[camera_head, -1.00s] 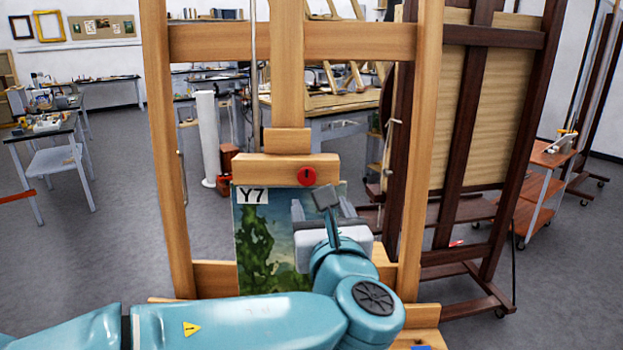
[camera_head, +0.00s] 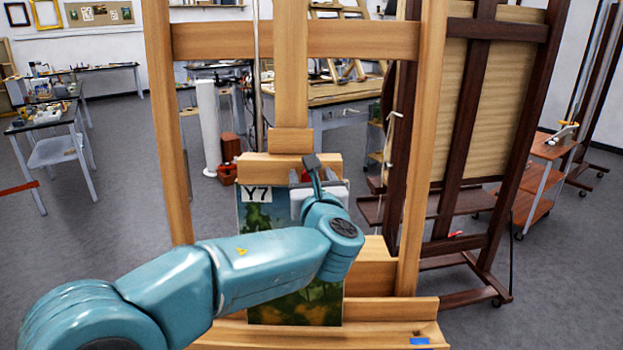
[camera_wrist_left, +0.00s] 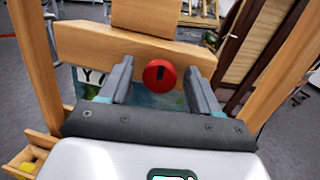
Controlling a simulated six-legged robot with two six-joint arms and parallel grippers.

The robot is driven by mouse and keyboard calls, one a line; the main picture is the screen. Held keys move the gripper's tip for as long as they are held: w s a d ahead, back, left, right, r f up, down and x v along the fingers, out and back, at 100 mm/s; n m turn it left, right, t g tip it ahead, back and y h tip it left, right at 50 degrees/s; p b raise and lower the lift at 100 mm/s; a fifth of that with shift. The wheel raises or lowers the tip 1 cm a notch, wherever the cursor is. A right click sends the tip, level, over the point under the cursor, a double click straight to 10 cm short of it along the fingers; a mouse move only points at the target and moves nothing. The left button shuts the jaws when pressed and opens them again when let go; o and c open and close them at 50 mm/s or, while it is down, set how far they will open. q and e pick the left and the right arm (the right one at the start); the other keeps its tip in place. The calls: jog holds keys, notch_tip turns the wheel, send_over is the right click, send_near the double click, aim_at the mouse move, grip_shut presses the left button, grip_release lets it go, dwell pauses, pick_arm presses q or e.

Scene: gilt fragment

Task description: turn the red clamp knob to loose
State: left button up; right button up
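The red clamp knob (camera_wrist_left: 159,76) is on the wooden clamp block (camera_head: 258,165) of the easel, above the painting (camera_head: 258,214) labelled Y7. A dark mark on its face stands nearly upright, leaning slightly right at the top. My left gripper (camera_head: 306,178) is at the block and hides most of the knob in the head view. In the left wrist view its fingers (camera_wrist_left: 158,84) are open, one on each side of the knob, with visible gaps. I cannot tell whether the tips reach around it. My right gripper is not in view.
The easel's uprights (camera_head: 168,130) stand left and right of my left arm, with a crossbar above. The easel's lower ledge (camera_head: 390,308) is below the painting. A dark easel (camera_head: 485,130) stands to the right. Worktables are behind, with open grey floor at left.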

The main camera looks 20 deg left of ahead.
pick_arm(q)
jog(key=c, duration=0.9)
